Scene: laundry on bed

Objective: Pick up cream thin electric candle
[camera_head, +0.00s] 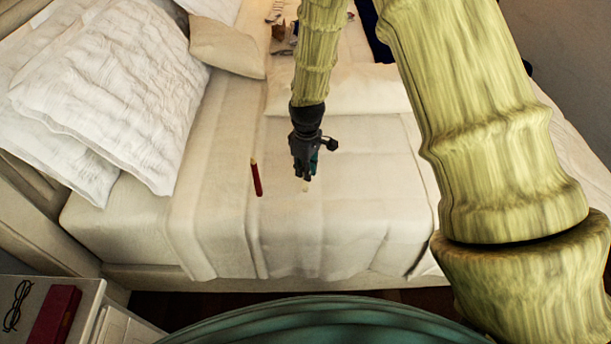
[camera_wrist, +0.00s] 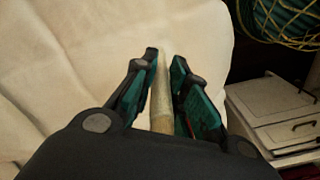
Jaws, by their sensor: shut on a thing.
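The cream thin electric candle (camera_wrist: 161,92) shows in the wrist view as a pale, narrow stick between my gripper's two fingers. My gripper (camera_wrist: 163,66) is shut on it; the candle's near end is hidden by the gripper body. In the head view my gripper (camera_head: 305,176) points down at the bed, and only a small pale tip of the candle (camera_head: 305,187) shows below the fingers. I cannot tell whether that tip touches the bed cover.
A dark red candle-like stick (camera_head: 257,178) lies on the bed (camera_head: 370,220) just left of my gripper. White pillows (camera_head: 115,90) are at the left. A nightstand (camera_head: 90,290) with glasses (camera_head: 17,305) and a red book (camera_head: 54,315) stands at the lower left. The cover to the right is clear.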

